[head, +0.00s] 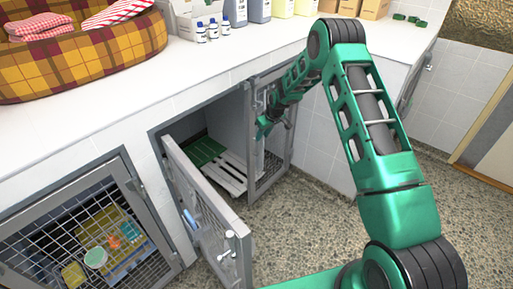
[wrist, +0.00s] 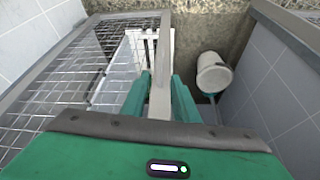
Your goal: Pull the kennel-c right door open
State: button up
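The double-door kennel stands under the white counter with both doors swung outward. I see no label naming it kennel-c. Its right door (head: 272,130), a grey frame with wire mesh, stands out from the opening on the right. In the wrist view the mesh door (wrist: 95,65) fills the left side. My gripper (head: 266,124) is at the free edge of this door. In the wrist view its green fingers (wrist: 161,88) lie on either side of the grey edge bar and appear closed on it. The left door (head: 207,215) hangs open toward the front.
Inside the kennel are a white slatted board (head: 222,172) and a green one (head: 203,152). A closed mesh kennel (head: 95,230) is at left. A white bucket (wrist: 213,73) stands right of the door in the wrist view. Speckled floor (head: 300,215) is open in front.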

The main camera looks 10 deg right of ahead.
jog(key=x, duration=1)
jog(key=shift+w+f, duration=0.15)
jog(key=shift+f, duration=0.05)
jog(key=shift+c, duration=0.3)
grip_shut()
dwell(0.9)
